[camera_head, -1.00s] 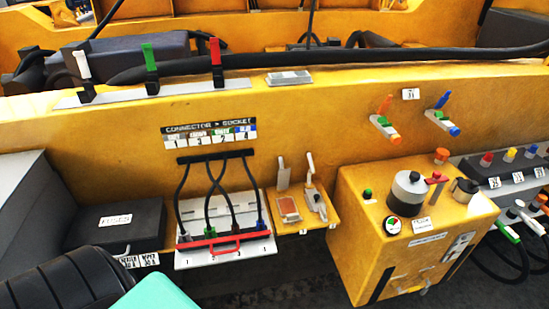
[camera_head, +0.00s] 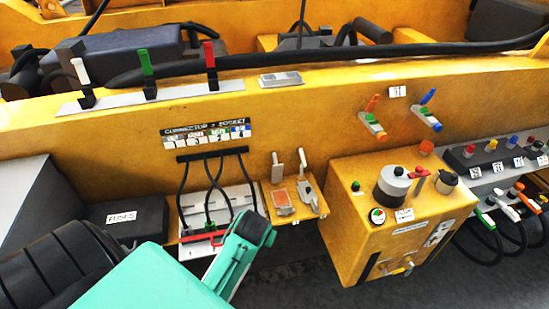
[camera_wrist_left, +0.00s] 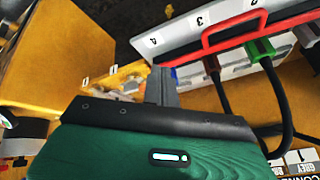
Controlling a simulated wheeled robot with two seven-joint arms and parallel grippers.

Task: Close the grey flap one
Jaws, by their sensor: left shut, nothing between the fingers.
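On the small yellow shelf (camera_head: 294,213) in the head view stand two small grey fittings side by side. The left one has a grey upright flap (camera_head: 277,167) above a pinkish-orange plate (camera_head: 281,198). The right one has a slim grey upright piece (camera_head: 302,157) above a grey body (camera_head: 308,190). I cannot read which is marked one. My teal left arm reaches up just left of the shelf; its gripper is hidden in the head view. In the left wrist view my left gripper (camera_wrist_left: 162,84) is shut and empty, near the shelf. My right gripper is out of view.
The connector panel (camera_head: 194,250) with black cables and a red handle (camera_head: 203,239) lies left of the shelf, partly behind my arm. A yellow control box (camera_head: 345,205) with knobs stands right.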

